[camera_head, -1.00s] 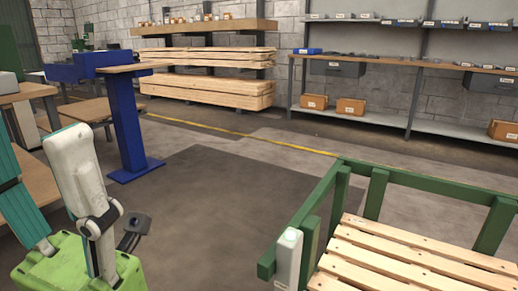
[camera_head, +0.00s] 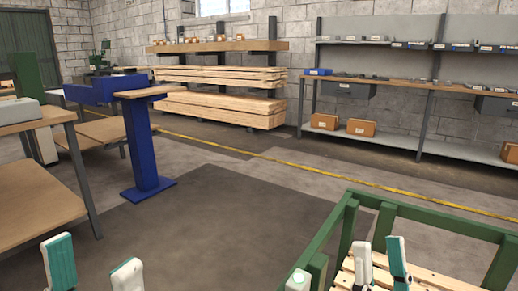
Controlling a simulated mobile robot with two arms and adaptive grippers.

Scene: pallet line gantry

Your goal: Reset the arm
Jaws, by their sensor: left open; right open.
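Parts of my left arm, white and teal, rise at the bottom left in the head view. Parts of my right arm, also white and teal, rise at the bottom right, in front of the pallet (camera_head: 428,283).
A green frame (camera_head: 452,226) surrounds the wooden pallet at the lower right. A blue stand (camera_head: 141,148) and a wooden-topped table (camera_head: 35,202) are at left. Lumber racks (camera_head: 222,104) and shelves (camera_head: 470,156) line the back wall. The middle floor is open.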

